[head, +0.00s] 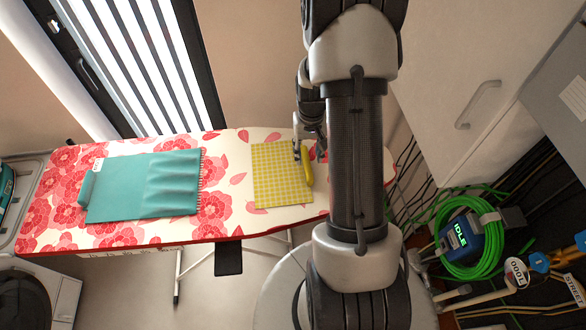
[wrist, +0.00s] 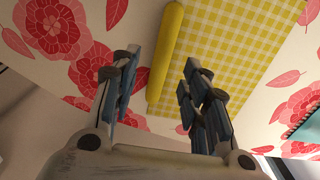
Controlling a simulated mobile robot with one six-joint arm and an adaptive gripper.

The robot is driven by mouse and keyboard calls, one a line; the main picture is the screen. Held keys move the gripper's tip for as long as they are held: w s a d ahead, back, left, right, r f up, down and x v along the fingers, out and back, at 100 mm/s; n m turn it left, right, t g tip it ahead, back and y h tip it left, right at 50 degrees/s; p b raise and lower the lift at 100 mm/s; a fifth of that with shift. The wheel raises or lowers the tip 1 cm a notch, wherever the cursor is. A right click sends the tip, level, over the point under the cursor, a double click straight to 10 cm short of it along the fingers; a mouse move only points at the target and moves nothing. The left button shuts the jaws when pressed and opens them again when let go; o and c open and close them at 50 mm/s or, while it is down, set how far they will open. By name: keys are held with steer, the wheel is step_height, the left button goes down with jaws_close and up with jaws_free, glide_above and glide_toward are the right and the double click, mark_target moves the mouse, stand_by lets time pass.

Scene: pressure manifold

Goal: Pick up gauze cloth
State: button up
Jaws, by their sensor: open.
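A yellow-and-white checked cloth (head: 275,182) lies flat on the ironing board, with a solid yellow roll (head: 307,170) along its right edge. In the wrist view the checked cloth (wrist: 230,45) fills the upper right, and its roll (wrist: 165,55) runs lengthwise between the finger lines. A teal cloth (head: 150,187) with a fringed right end and a rolled left end lies farther left on the board. I cannot tell for sure which one is gauze. My gripper (head: 309,150) is open and empty above the yellow roll's far end. It also shows in the wrist view (wrist: 158,75).
The ironing board (head: 225,219) has a red flower print and bare room between the cloths. A windowed door (head: 150,60) stands behind it. At right are a white cabinet (head: 480,130), a green hose coil (head: 490,255) and a blue device reading "IDLE" (head: 458,235).

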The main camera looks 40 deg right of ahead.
mark_target(307, 160)
steer(key=f+b, duration=0.1)
steer(key=f, duration=0.4)
steer(key=shift+w+f, duration=0.1)
steer(key=shift+w, duration=0.1)
jaws_close()
stand_by(0.3)
